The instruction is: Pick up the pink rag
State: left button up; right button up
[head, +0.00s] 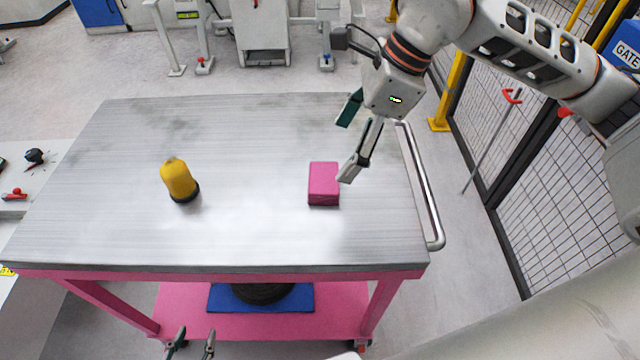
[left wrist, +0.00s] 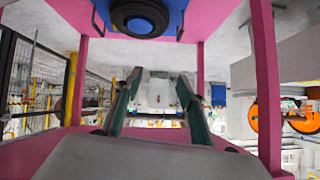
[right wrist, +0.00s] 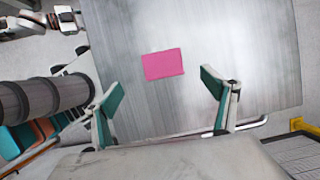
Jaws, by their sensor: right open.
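The pink rag (head: 323,184) is a small folded block lying on the grey metal table top (head: 240,130), right of its middle. It also shows in the right wrist view (right wrist: 163,64), beyond and between the fingers. My right gripper (head: 348,142) is open and empty, above the table just right of the rag; one fingertip overlaps the rag's right edge in the head view, and I cannot tell whether they touch. My left gripper (head: 190,343) is at the bottom of the head view, in front of the table and low; its fingers stand apart and empty in the left wrist view (left wrist: 158,88).
A yellow bottle-like object with a dark base (head: 179,181) stands on the table's left half. A metal handle rail (head: 422,190) runs along the right edge. The pink lower shelf (head: 190,310) carries a blue mat (head: 222,297) with a dark round object (head: 262,292). A mesh fence (head: 540,170) stands right.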

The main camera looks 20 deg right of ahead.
aim_at(325, 177)
jog(key=f, duration=0.2)
jog(key=shift+a+f, duration=0.2)
jog(key=shift+f, duration=0.1)
jog(key=x, duration=0.4)
jog(key=b+x, duration=0.1)
jog(key=x, duration=0.1)
jog(key=shift+w+a+f, duration=0.1)
jog(key=shift+w+f, duration=0.2)
jog(key=shift+w, duration=0.1)
jog(key=c, duration=1.1)
